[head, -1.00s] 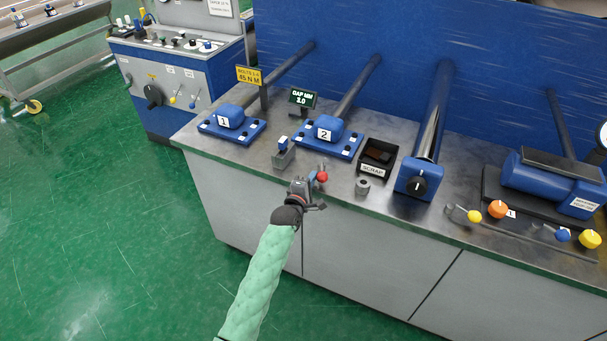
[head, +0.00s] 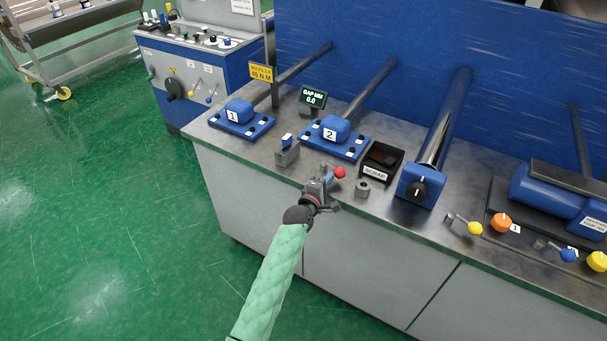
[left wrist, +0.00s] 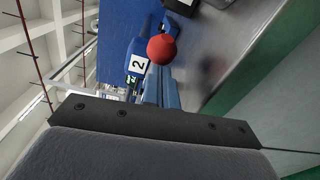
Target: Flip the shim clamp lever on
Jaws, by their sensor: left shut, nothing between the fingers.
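The shim clamp lever with its red ball knob (head: 339,173) stands near the bench's front edge; the knob leans to the right. The red knob shows large in the left wrist view (left wrist: 161,49). My left gripper (head: 327,180) is shut and empty, close against the left of the knob; I cannot tell whether they touch. Its fingers (left wrist: 165,92) show just below the knob in the wrist view. The clamp's base is mostly hidden behind my gripper. The gap display (head: 313,97) reads 0.0. My right gripper is not in view.
Blue station 2 (head: 335,129) and station 1 (head: 240,110) stand behind. A small grey block (head: 287,152) is at the left, a grey collar (head: 363,188) and black scrap bin (head: 376,172) at the right. Green floor in front is clear.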

